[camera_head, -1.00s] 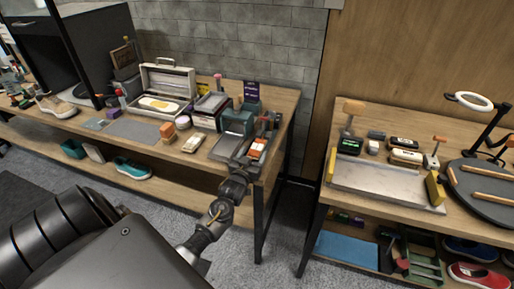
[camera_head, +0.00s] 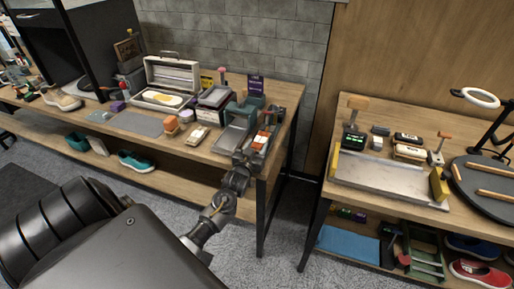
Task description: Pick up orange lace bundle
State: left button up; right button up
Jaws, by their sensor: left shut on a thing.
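The orange lace bundle (camera_head: 261,137) shows as a small orange and white patch at the right end of the left bench, by a grey tray (camera_head: 232,138). My left gripper (camera_head: 245,154) reaches over the bench's front right corner and is shut on the bundle. The fingertips are small and dark here, and the contact is partly hidden. I cannot tell whether the bundle is clear of the surface. My right gripper is not in view.
The left bench (camera_head: 205,160) also holds an open case (camera_head: 172,75), a grey mat (camera_head: 137,123), an orange-topped brush (camera_head: 171,124) and a cream block (camera_head: 197,136). A gap separates it from the right bench, which carries a metal tray (camera_head: 385,178).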

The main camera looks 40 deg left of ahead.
pick_arm(q)
notch_tip(320, 180, up, 2)
jog(key=shift+r+b, duration=0.25)
jog(key=shift+b, duration=0.15)
jog(key=s+d+r+b, duration=0.1)
jog(key=s+d+r, duration=0.1)
jog(key=s+r, duration=0.7)
jog(key=s, duration=0.5)
jog(key=shift+d+r, duration=0.2)
jog(key=shift+r, duration=0.2)
